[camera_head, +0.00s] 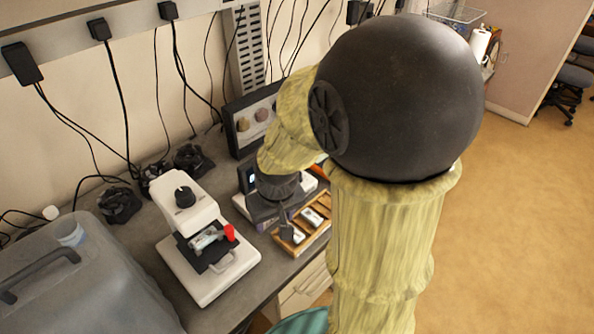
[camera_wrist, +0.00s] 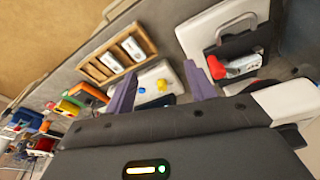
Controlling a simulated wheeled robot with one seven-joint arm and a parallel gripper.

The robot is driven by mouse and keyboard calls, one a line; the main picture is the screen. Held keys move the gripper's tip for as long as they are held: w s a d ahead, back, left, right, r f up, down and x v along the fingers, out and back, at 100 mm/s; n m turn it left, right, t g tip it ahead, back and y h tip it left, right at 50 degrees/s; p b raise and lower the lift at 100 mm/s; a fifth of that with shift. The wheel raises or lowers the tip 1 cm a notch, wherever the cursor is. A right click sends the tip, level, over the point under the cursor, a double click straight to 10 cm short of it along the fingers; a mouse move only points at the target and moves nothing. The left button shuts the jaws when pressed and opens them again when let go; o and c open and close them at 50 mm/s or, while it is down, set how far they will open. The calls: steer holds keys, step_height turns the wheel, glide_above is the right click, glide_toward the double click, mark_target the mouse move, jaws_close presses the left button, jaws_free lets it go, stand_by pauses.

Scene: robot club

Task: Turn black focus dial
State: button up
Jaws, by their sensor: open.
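The black focus dial (camera_head: 185,197) sits on top of the white microscope-like device (camera_head: 205,275) on the bench. The device has a black stage (camera_head: 208,252) with a small clear-and-white item and a red knob (camera_head: 229,232). In the wrist view, the device's stage and red knob (camera_wrist: 216,68) show at the upper right; I cannot clearly make out the dial there. My gripper (camera_wrist: 162,70) has its two purple fingers spread, with nothing held between them. In the head view, my gripper (camera_head: 283,222) is to the right of the device, apart from the dial and partly hidden by my arm.
A wooden tray (camera_wrist: 88,70) with white pieces lies near my gripper. A white unit with a blue and a yellow knob (camera_wrist: 145,88) shows between the fingers. A large grey container (camera_head: 85,285) stands left of the device. Black cables and adapters line the wall behind.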

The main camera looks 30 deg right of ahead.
steer(key=w+d+r+n+g+p, duration=0.1)
steer(key=w+d+p, duration=0.1)
steer(key=w+d, duration=0.6)
steer(key=w+d+r+n+g+p, duration=0.1)
steer(key=w+d+r+n+p, duration=0.1)
steer(key=w+d, duration=0.7)
steer(key=w, duration=0.6)
steer(key=shift+w+r, duration=0.3)
steer(key=shift+w, duration=0.05)
steer(key=shift+f, duration=0.15)
step_height(320, 180, down, 17)
steer(key=p, duration=0.5)
steer(key=shift+f, duration=0.1)
steer(key=shift+c, duration=0.4)
steer(key=c, duration=0.9)
